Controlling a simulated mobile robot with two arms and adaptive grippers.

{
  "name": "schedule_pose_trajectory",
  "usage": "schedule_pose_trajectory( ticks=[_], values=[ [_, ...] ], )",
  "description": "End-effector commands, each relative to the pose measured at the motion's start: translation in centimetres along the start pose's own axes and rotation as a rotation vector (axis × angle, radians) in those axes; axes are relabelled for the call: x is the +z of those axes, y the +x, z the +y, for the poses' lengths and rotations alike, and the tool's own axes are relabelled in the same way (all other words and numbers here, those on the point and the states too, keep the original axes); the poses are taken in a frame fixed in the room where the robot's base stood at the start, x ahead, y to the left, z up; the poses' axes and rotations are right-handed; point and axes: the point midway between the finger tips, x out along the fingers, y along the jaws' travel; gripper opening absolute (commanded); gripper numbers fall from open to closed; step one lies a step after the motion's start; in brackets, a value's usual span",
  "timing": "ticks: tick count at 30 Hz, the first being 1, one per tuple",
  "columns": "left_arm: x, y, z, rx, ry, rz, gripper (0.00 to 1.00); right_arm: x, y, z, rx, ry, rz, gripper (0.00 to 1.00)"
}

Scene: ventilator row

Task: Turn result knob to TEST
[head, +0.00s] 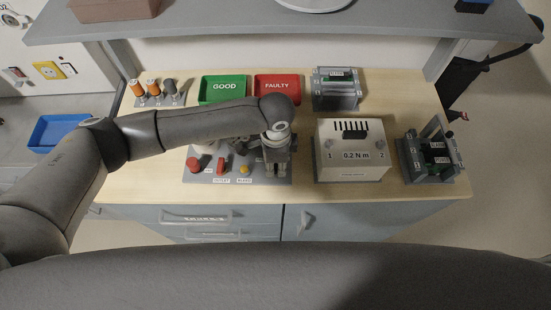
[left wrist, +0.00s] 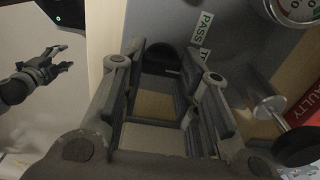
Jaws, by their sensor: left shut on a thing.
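The result knob (left wrist: 182,57) is dark and round, on a grey panel beside the PASS label (left wrist: 202,27) in the left wrist view. A second label beside it is partly hidden, with only a T readable. My left gripper (left wrist: 163,58) is shut on the knob, one finger on each side. In the head view my left gripper (head: 275,168) points down over the right part of the grey control panel (head: 205,178) and hides the knob. The knob's pointing direction is unclear. My right gripper (left wrist: 62,62) shows at the left of the left wrist view, fingers apart and empty.
The panel also bears a red knob (head: 194,165), a red switch (head: 221,166) and a yellow button (head: 245,169). Behind are the green GOOD tray (head: 222,97) and red FAULTY tray (head: 276,97). A 0.2 N m box (head: 353,169) stands close to the right.

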Motion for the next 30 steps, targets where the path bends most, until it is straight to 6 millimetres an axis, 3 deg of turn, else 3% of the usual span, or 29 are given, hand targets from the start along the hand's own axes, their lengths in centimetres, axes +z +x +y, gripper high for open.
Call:
schedule_pose_trajectory(
  ticks=[19, 20, 24, 30],
  values=[
    [-0.15, -0.07, 0.0, -0.001, 0.054, 0.004, 0.06, 0.06, -0.28, -0.04, -0.001, -0.001, -0.001, 0.5],
    [-0.15, -0.07, 0.01, -0.001, 0.054, 0.004, 0.33, 0.06, -0.28, -0.04, -0.001, -0.001, -0.001, 0.5],
    [-0.12, -0.06, 0.01, -0.001, 0.054, 0.003, 0.51, 0.07, -0.28, -0.04, -0.001, -0.001, -0.001, 0.5],
    [-0.06, -0.03, 0.01, -0.001, 0.053, 0.002, 0.52, 0.08, -0.28, -0.05, -0.001, 0.0, -0.001, 0.5]
  ],
)
